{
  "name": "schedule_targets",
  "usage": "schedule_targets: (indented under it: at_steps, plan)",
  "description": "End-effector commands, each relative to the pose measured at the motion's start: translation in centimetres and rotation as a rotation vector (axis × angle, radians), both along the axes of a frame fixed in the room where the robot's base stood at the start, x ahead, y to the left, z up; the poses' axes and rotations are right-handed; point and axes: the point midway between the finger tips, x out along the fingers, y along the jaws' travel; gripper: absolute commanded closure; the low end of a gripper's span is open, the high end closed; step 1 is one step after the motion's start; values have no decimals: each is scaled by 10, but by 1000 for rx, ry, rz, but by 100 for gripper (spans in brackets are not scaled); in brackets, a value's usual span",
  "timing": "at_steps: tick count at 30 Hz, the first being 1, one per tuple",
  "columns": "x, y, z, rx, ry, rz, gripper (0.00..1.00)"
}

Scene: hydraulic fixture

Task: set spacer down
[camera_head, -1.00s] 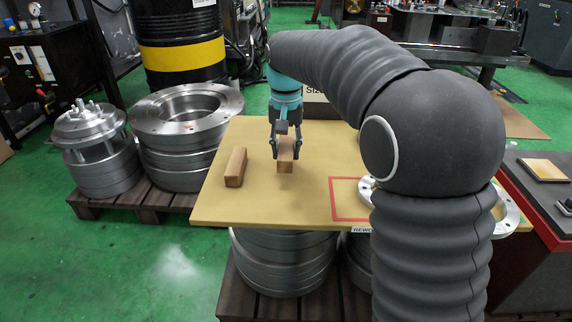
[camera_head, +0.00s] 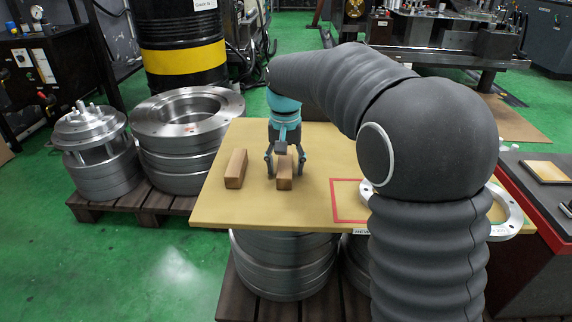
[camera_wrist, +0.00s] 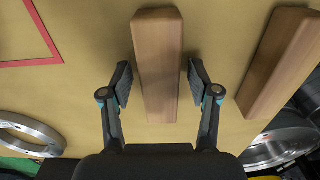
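A wooden spacer block (camera_head: 284,181) rests on the tan board, as far as I can tell, between the fingers of my gripper (camera_head: 285,173). In the wrist view the same spacer (camera_wrist: 158,50) runs lengthwise between the two fingertips (camera_wrist: 159,78), with a narrow gap on each side. My gripper is open around it. A second, similar wooden block (camera_head: 236,168) lies to the left on the board. It shows at the right in the wrist view (camera_wrist: 284,62). The underside of the spacer is hidden.
The tan board (camera_head: 225,205) has a red outlined area (camera_head: 333,200) to the right, partly hidden by my arm. A metal ring (camera_head: 510,215) sits at the right end. Flanged metal parts (camera_head: 190,125) and a black-yellow drum (camera_head: 183,55) stand left and behind.

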Motion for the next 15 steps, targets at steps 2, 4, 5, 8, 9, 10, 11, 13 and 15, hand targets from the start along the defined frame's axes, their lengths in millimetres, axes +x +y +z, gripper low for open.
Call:
schedule_targets:
  at_steps: [2, 4, 5, 8, 9, 10, 11, 13, 15]
  plan:
    - [0, 0, 0, 0, 0, 0, 38]
    - [0, 0, 0, 0, 0, 0, 38]
    - [0, 0, 0, 0, 0, 0, 38]
    - [0, 0, 2, 0, 0, 0, 38]
    - [0, 0, 4, 0, 0, 0, 38]
    - [0, 0, 7, 0, -1, 0, 38]
    - [0, 0, 10, 0, -1, 0, 38]
    - [0, 0, 19, 1, -3, 0, 38]
    - [1, 0, 32, 1, -3, 0, 38]
